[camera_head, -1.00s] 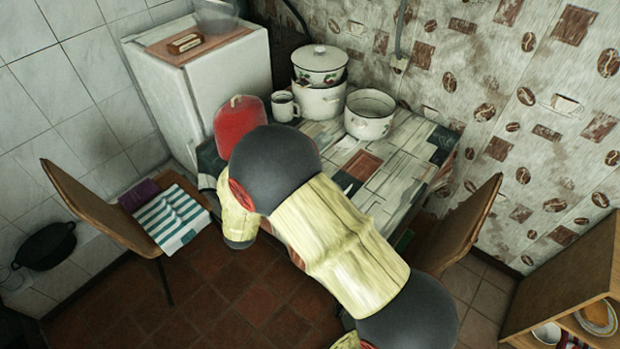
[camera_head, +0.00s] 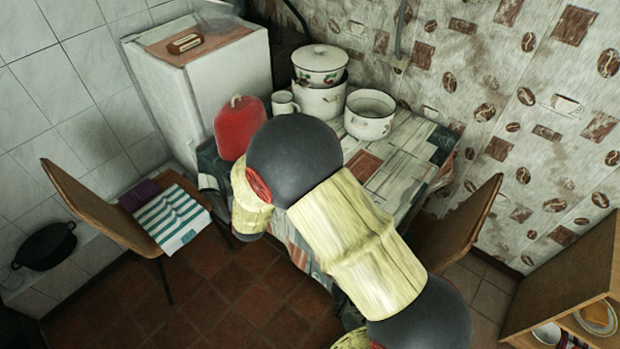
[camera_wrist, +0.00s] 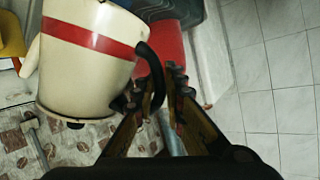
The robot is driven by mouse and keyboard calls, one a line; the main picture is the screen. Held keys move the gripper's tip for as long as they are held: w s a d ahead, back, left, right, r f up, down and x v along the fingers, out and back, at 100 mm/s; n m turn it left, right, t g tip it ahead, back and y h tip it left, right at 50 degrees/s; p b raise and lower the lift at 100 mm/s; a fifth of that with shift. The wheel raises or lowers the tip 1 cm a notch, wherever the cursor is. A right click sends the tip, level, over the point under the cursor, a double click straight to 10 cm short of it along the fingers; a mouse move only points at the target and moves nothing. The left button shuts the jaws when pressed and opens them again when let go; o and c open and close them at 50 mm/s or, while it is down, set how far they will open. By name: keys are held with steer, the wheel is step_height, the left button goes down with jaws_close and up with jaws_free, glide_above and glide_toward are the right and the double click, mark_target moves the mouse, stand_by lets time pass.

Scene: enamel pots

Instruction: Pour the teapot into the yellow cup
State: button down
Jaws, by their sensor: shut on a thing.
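The teapot (camera_wrist: 85,60) is cream with a red band and a black handle. It fills the upper left of the wrist view. My gripper (camera_wrist: 165,88) is shut on the black handle at the teapot's right side. A pale spout-like part shows at the teapot's left. A yellow object (camera_wrist: 11,38), probably the yellow cup, is cut off at the left edge, close to that part. Whether they touch I cannot tell. In the head view my arm hides the gripper, the teapot and the yellow cup.
A red rounded object (camera_head: 240,125) stands beside my arm on the table (camera_head: 405,150). A white mug (camera_head: 284,103), a lidded pot (camera_head: 320,65) and an open pot (camera_head: 369,115) stand behind. Chairs (camera_head: 105,215) flank the table.

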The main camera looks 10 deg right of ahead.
steer(key=shift+w+d+r+m+y, duration=0.1)
steer(key=shift+d+r+m, duration=0.1)
steer(key=shift+d+r, duration=0.25)
steer(key=shift+d+r+m+y, duration=0.1)
steer(key=shift+d+r+m, duration=0.1)
steer(key=shift+r, duration=0.4)
steer(key=shift+w+d+r+m+y, duration=0.1)
steer(key=shift+d+r+m, duration=0.1)
steer(key=shift+d+r, duration=0.25)
stand_by(1.8)
steer(key=shift+a+r, duration=0.1)
steer(key=a+f+n+h, duration=0.1)
steer(key=a+f+n, duration=0.1)
steer(key=a+f, duration=0.2)
step_height(320, 180, down, 3)
steer(key=shift+s+a+r+n+h, duration=0.2)
steer(key=shift+s+a+n+h, duration=0.1)
steer(key=shift+s+h, duration=0.1)
steer(key=shift+a+f+n+h, duration=0.9)
steer(key=shift+a+f+n, duration=0.85)
steer(key=shift+f, duration=1)
steer(key=shift+t, duration=0.4)
step_height(320, 180, up, 5)
steer(key=p, duration=0.3)
steer(key=shift+f, duration=0.1)
